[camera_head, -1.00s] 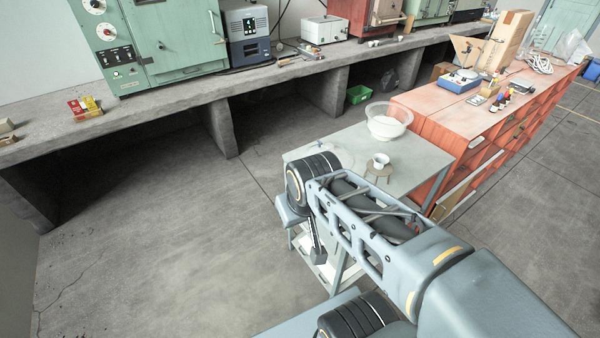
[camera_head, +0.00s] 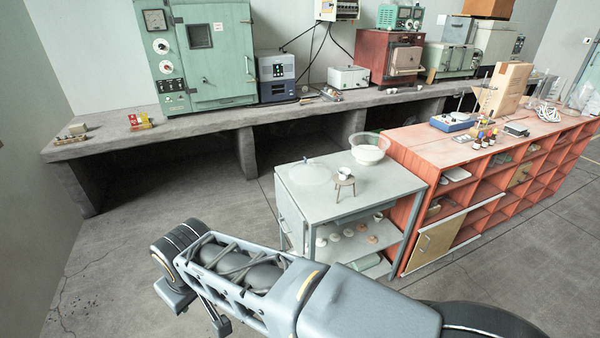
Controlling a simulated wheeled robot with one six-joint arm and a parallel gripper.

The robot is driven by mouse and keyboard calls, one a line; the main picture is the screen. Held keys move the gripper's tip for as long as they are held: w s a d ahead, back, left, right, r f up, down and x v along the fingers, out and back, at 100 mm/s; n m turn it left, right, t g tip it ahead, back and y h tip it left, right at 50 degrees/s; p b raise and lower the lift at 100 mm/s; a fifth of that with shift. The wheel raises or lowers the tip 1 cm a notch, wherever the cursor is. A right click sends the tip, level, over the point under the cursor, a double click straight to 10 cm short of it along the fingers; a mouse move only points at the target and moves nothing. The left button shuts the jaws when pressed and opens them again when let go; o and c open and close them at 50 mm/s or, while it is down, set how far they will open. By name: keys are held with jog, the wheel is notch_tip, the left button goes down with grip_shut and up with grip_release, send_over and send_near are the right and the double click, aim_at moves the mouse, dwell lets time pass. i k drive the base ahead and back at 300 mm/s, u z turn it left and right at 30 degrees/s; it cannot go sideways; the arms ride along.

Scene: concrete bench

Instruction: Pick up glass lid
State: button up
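The glass lid (camera_head: 309,174) looks like the clear, shallow disc with a small knob at its centre. It lies flat on the grey metal table (camera_head: 375,185), near its back left corner. It is faint against the tabletop, so its rim is hard to make out. My arm crosses the lower part of the view, in front of and below the table, apart from the lid.
A small stool (camera_head: 344,187) carrying a white cup (camera_head: 343,173) stands right of the lid. A clear bowl (camera_head: 369,151) is at the table's back right corner. An orange shelf unit (camera_head: 440,149) adjoins the right side. Open floor (camera_head: 180,198) lies to the left.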

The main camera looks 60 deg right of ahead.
aim_at(312, 174)
jog(key=i, duration=1.75)
jog(key=z, duration=0.9)
jog(key=i, duration=1.1)
jog(key=z, duration=1.5)
jog(key=i, duration=0.4)
jog(key=z, duration=0.35)
